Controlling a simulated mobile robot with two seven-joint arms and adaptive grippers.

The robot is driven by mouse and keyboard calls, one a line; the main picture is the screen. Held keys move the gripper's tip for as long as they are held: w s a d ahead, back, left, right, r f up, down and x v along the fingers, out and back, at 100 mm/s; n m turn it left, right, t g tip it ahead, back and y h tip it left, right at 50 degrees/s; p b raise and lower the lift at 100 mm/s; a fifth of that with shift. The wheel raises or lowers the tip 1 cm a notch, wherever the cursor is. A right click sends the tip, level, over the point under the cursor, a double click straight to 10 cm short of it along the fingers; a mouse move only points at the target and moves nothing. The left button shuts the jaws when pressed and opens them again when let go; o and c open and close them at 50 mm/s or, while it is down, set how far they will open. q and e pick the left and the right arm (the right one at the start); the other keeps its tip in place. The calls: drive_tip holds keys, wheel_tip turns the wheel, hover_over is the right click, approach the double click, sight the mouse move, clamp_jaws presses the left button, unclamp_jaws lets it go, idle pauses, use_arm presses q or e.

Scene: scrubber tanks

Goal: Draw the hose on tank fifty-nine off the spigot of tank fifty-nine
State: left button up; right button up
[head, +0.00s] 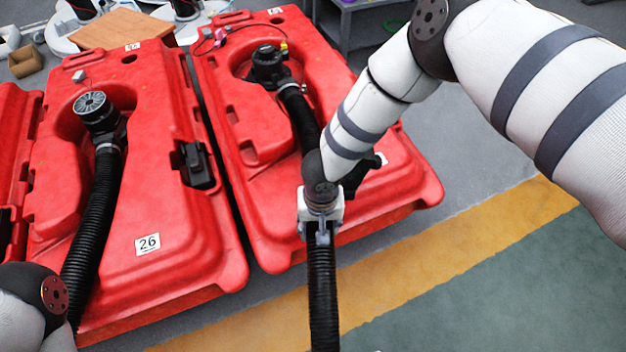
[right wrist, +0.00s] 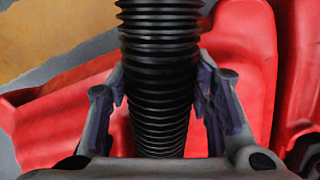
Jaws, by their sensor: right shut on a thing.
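The right-hand red tank (head: 400,185) bears a number label that my right arm mostly covers, so I cannot read it. Its black spigot fitting (head: 268,65) stands in the recess at its far end. A black ribbed hose (head: 301,118) runs from a pale collar beside that fitting toward me, and its upper end appears joined there. My right gripper (head: 321,232) is shut on the hose, above the tank's near edge. In the right wrist view the hose (right wrist: 160,75) passes between the two fingers. The lower hose hangs below the gripper. My left gripper is out of view.
A red tank labelled 26 (head: 180,260) stands to the left, with its own black hose (head: 93,215) and capped fitting (head: 91,106). A narrow gap separates the tanks. Grey floor with a yellow stripe (head: 470,240) lies open at right.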

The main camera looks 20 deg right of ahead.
drive_tip(key=shift+s+r+p, duration=0.1)
drive_tip(key=shift+s+p, duration=0.95)
drive_tip(key=shift+s, duration=0.35)
drive_tip(key=shift+s+p, duration=0.75)
drive_tip(key=shift+p, duration=0.15)
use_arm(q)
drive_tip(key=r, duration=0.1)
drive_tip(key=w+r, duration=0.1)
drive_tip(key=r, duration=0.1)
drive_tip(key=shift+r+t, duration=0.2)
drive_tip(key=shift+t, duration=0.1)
use_arm(e)
drive_tip(key=o, duration=1.5)
drive_tip(key=shift+o, duration=0.5)
drive_tip(key=o, duration=0.4)
drive_tip(key=shift+o, duration=0.2)
drive_tip(key=shift+d, duration=0.1)
use_arm(q)
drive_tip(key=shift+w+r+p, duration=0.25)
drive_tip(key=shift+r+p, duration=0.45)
drive_tip(key=shift+p, duration=0.15)
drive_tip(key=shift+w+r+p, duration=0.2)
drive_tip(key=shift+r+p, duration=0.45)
drive_tip(key=shift+p, duration=0.15)
use_arm(e)
drive_tip(key=shift+r, duration=3.5)
